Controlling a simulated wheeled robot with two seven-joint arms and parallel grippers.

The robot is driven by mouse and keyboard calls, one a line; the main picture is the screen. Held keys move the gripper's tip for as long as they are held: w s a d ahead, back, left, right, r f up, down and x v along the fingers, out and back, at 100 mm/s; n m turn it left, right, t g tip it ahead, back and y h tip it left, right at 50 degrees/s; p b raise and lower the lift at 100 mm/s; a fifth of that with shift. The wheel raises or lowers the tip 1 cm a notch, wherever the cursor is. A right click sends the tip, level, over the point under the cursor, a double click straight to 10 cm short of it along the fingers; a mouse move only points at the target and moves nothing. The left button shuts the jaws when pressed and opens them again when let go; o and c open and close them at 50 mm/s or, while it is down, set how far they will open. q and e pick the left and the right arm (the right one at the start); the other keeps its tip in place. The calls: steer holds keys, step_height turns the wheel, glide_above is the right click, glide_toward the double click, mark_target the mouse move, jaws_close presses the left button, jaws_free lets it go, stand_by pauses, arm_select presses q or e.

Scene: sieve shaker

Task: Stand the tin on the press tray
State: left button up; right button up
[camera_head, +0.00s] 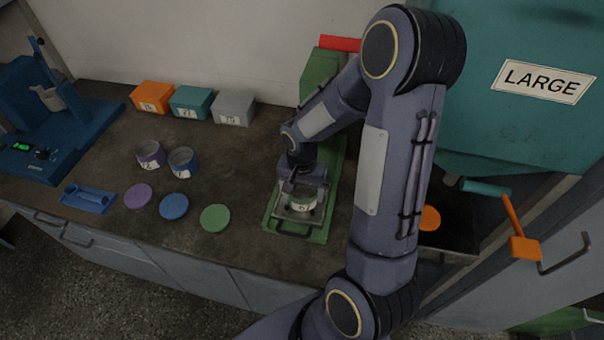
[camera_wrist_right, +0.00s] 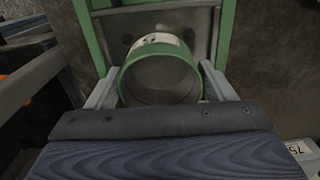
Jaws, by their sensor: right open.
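A green tin (camera_head: 303,203) with a white label stands upright on the metal tray of the green press (camera_head: 316,235). In the right wrist view the tin (camera_wrist_right: 160,42) shows its open top and green rim, with the grey press tray (camera_wrist_right: 200,22) behind it. My right gripper (camera_head: 301,192) is low over the tray. In its wrist view the two fingers of the gripper (camera_wrist_right: 161,82) are open, one on each side of the tin. Whether either finger touches the tin is unclear. My left gripper is out of view.
A purple tin (camera_head: 150,155) and a blue tin (camera_head: 183,162) stand left on the bench. Purple (camera_head: 138,196), blue (camera_head: 174,207) and green (camera_head: 215,218) lids lie in front. Orange (camera_head: 152,97), teal (camera_head: 191,103) and grey (camera_head: 233,108) boxes line the wall.

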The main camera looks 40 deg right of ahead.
step_height(320, 180, up, 10)
steer(key=s+a+r+n+t+y, duration=0.3)
steer(key=s+a+r+n+t, duration=0.2)
steer(key=s, duration=0.8)
steer(key=a+r+n, duration=0.3)
steer(key=a, duration=0.2)
steer(key=shift+s+a+r+n+t+y, duration=0.2)
steer(key=shift+s+a+n+t+y, duration=0.1)
steer(key=shift+s+a+y, duration=0.1)
steer(key=shift+d, duration=0.1)
